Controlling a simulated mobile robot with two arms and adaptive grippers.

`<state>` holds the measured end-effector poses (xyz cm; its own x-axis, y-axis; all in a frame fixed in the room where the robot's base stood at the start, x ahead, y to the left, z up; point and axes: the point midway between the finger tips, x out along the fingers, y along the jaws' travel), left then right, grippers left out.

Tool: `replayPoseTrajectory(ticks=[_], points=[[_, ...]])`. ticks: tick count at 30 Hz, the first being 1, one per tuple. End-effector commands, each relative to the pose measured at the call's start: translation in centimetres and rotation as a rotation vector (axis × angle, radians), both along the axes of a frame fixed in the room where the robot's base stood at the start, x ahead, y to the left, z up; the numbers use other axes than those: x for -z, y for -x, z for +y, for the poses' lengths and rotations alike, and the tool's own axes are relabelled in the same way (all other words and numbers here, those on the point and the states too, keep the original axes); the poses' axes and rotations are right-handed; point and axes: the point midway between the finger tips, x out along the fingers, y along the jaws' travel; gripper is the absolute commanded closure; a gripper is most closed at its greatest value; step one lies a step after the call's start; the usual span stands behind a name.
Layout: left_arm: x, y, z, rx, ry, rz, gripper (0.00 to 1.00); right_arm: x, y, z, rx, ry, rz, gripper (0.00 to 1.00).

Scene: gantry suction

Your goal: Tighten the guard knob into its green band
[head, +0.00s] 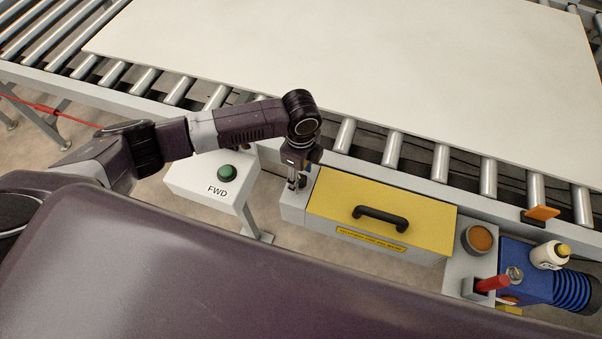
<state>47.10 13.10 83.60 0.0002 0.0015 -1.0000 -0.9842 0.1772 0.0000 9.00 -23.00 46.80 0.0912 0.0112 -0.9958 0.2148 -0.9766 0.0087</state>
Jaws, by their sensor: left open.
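The yellow guard (382,212), with a black handle (381,218) on top and a yellow label on its front, sits closed beside the conveyor. My left gripper (296,184) points down over the grey block (292,208) at the guard's left end. Its fingers look small and open, and I cannot see clearly what is between them. I cannot make out the guard knob or its green band; the gripper may hide them. My right gripper is not in view.
A control box (205,186) marked FWD, with a green button (227,173), stands left of the guard. On the right are a blue motor (545,279), a white bottle (549,256), a round brown-topped cup (479,238) and a red-handled item (492,283). A large pale board (350,60) lies on the rollers.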

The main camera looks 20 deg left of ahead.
Motion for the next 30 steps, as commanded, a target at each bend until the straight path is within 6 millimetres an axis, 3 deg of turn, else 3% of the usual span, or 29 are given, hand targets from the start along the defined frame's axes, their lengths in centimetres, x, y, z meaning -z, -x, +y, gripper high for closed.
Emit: replayPoseTrajectory(ticks=[9,21,30], points=[[0.4,0.0,0.0,-0.001,0.000,0.000,0.54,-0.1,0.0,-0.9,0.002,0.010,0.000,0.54],[0.4,0.0,0.0,-0.001,0.000,0.000,0.96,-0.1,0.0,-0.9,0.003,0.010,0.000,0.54],[0.2,0.0,0.0,0.140,0.001,0.002,0.96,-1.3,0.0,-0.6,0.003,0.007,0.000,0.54]])
